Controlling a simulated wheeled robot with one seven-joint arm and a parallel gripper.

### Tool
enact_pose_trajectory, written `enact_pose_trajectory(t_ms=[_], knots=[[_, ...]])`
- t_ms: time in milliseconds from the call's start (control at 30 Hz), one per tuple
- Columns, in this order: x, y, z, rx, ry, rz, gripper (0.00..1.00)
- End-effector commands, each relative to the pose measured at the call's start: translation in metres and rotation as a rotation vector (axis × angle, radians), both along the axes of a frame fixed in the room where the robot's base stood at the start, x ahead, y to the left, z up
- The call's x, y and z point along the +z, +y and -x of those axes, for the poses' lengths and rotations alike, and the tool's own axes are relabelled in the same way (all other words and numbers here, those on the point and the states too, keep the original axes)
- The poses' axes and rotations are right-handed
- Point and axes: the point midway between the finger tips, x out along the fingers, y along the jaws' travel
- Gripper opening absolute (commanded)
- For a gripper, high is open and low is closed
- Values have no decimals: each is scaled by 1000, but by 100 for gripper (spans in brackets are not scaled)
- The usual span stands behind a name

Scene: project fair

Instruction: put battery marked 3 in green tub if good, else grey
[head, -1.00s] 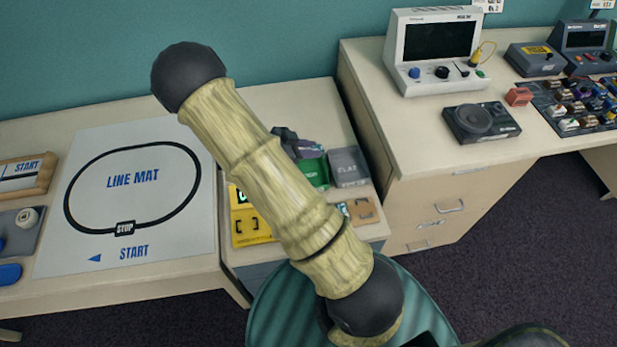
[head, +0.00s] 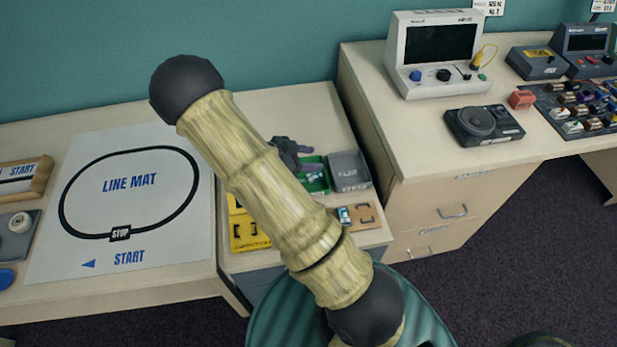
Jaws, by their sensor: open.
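My gripper (head: 298,158) is open, partly hidden behind my own arm link, at the left back edge of the green tub (head: 322,188). A small pale teal piece (head: 317,176) shows inside the green tub; it may be a battery, but no number is readable. The grey tub (head: 350,168) stands just to the right of the green one. A small battery-like piece (head: 345,215) sits in a brown holder (head: 367,214) in front of the tubs. Its marking is too small to read. A yellow device (head: 250,233) is partly covered by my arm.
The line mat (head: 130,200) lies to the left. A higher cabinet (head: 415,190) borders the tubs on the right, carrying a white instrument (head: 436,52) and a dark speaker-like box (head: 484,124). Bare tabletop shows behind the tubs.

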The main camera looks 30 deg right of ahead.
Motion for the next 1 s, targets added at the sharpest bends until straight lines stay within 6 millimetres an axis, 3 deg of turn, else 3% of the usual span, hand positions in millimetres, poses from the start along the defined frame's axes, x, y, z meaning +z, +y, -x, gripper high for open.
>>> enact_pose_trajectory(t_ms=[267, 1000], knots=[[11, 20, -3, 2, -3, -1, 49], [77, 143, -13, 1, -2, -2, 49]])
